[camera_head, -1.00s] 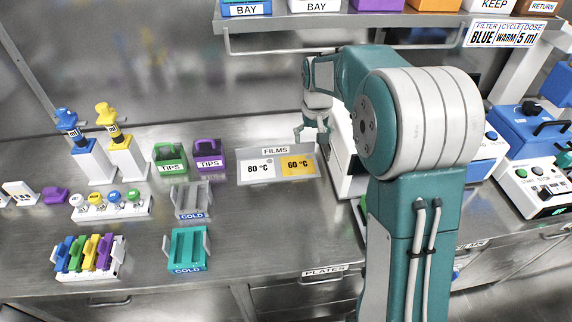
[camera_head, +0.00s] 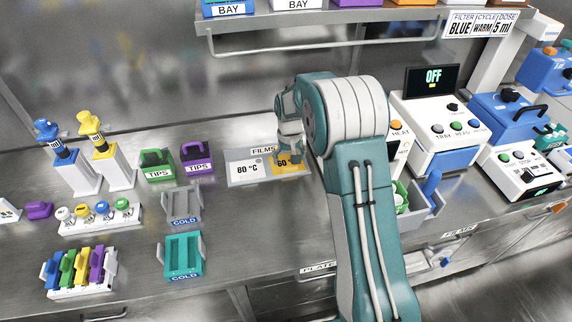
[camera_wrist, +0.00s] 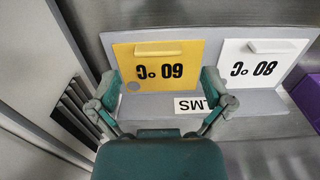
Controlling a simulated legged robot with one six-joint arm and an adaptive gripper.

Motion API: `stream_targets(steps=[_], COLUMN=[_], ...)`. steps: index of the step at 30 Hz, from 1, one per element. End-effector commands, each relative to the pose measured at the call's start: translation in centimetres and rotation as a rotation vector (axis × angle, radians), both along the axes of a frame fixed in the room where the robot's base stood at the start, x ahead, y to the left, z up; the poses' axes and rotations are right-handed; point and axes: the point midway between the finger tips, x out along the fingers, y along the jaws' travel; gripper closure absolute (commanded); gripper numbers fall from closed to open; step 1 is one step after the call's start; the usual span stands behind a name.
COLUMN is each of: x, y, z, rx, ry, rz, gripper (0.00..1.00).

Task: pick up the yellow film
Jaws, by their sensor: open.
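The yellow film (camera_wrist: 160,68), marked 60 °C, lies in the films holder beside a white film (camera_wrist: 262,62) marked 80 °C. Both show upside down in the wrist view. In the head view the yellow film (camera_head: 290,168) is partly hidden by my gripper (camera_head: 290,157), and the white film (camera_head: 246,170) is to its left. In the wrist view my gripper (camera_wrist: 166,98) is open and empty, with one finger at each side of the yellow film's near part. I cannot tell whether the fingers touch it. The grey films holder (camera_wrist: 255,103) carries a FILMS label.
Green (camera_head: 157,172) and purple (camera_head: 197,165) tips boxes stand left of the holder. A white machine (camera_head: 440,125) with an OFF screen stands to the right. A shelf (camera_head: 330,27) runs above. The bench in front of the holder is clear.

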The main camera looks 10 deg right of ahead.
Motion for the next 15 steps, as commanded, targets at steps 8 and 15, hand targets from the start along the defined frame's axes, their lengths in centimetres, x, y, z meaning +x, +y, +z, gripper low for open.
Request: stream_targets(steps=[8, 15], x=[0.0, 0.1], y=[0.1, 0.1], z=[-4.0, -4.1], rx=[0.001, 0.000], ry=[0.002, 0.001], rz=[0.000, 0.000], gripper=[0.00, 0.09])
